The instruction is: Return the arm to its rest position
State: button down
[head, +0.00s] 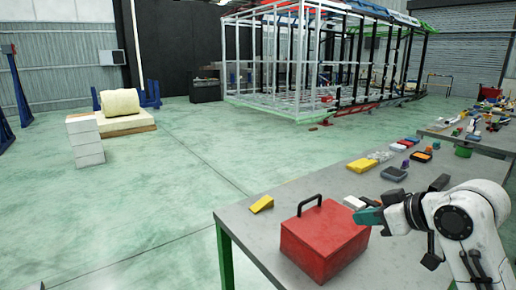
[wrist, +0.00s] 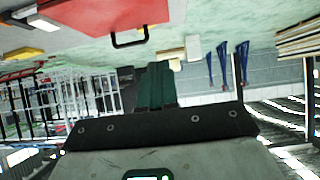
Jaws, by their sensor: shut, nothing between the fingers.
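My arm (head: 465,215) reaches in from the right edge of the head view, bent over the grey table. My gripper (head: 368,216) has teal fingers that point left, beside the upper right side of the red toolbox in the picture. In the wrist view the fingers of my gripper (wrist: 156,84) lie together, shut with nothing held. That view is upside down, with the roof low in the picture and the table at the top.
A red toolbox (head: 318,243) with a black handle stands on the grey table (head: 240,222). A white chassis frame (head: 300,60) stands behind. The green floor at left is mostly clear.

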jog(key=s+a+f+m+g+h, duration=0.1)
jog(key=s+a+f+m, duration=0.15)
jog(key=s+f, duration=0.75)
jog(key=s+a+f+m+g+h, duration=0.1)
jog(key=s+f+m+g, duration=0.15)
jog(key=s+f, duration=0.7)
jog(key=s+d+f+m+g+h, duration=0.1)
jog(key=s+d+f+g+h, duration=0.1)
jog(key=s+f, duration=0.5)
jog(key=s+d+f+m+g+h, duration=0.1)
jog(key=s+d+f, duration=0.4)
jog(key=s, duration=1)
notch_tip(320, 180, down, 2)
jog(key=shift+d+f+g+h, duration=0.15)
jog(key=shift+d+g+h, duration=0.1)
jog(key=shift+g+h, duration=0.55)
